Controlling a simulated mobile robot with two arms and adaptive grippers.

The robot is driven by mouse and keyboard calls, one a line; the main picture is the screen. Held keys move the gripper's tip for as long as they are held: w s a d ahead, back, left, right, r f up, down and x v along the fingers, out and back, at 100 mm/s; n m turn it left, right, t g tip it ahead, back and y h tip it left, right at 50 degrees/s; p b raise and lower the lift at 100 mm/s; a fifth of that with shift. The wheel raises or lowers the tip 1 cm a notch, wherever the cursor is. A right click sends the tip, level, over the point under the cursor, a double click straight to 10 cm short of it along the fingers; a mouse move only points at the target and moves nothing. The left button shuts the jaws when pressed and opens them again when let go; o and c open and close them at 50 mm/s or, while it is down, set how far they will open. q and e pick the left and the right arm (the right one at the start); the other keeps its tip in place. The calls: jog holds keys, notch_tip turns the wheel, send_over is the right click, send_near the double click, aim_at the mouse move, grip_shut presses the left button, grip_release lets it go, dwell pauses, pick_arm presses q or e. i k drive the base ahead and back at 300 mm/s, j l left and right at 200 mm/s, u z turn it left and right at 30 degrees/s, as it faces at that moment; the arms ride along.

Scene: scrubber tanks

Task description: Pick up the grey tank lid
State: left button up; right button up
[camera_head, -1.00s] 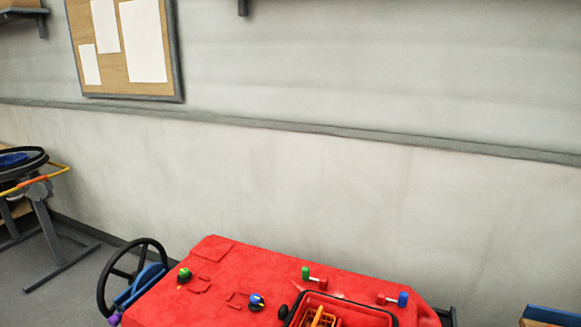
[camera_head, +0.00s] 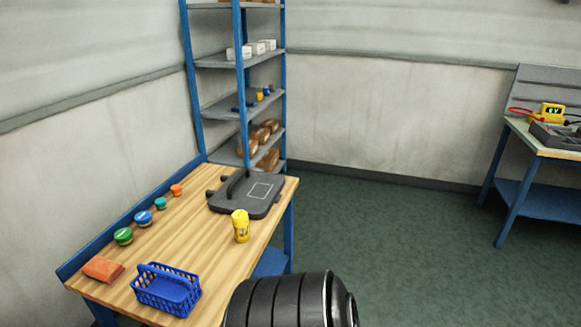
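The grey tank lid (camera_head: 232,205) lies flat near the far right end of a wooden workbench (camera_head: 190,218). It is dark grey, with a raised handle on its left part and a pale square outline on top. A yellow container (camera_head: 240,226) stands just in front of it. A black ribbed cylindrical part, likely one of my arm links, shows at the bottom centre. Neither of my grippers is in view.
Green floor (camera_head: 400,240) is clear to the right, before another blue bench (camera_head: 540,198).

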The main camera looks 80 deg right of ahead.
aim_at(253, 191)
jog(key=l+z, duration=0.1)
jog(key=z, duration=2.35)
jog(key=i+l+z, duration=0.3)
jog(key=i+l, duration=0.15)
jog(key=i+l+z, duration=0.25)
jog(key=i, duration=0.25)
jog(key=i+l+z, duration=0.3)
jog(key=i, duration=0.25)
jog(key=i+l+u, duration=0.1)
jog(key=i, duration=0.45)
jog(key=i+l+u, duration=0.1)
jog(key=i, duration=0.45)
jog(key=i+l+u, duration=0.1)
jog(key=i, duration=0.4)
jog(key=i+u, duration=0.2)
jog(key=u, duration=0.2)
jog(key=i+u, duration=0.2)
jog(key=u, duration=0.2)
jog(key=i+l+u, duration=0.15)
jog(key=u, duration=0.25)
jog(key=i+l+u, duration=0.15)
jog(key=u, duration=0.25)
jog(key=i+l+u, duration=0.1)
jog(key=l+u, duration=0.15)
jog(key=u, duration=0.15)
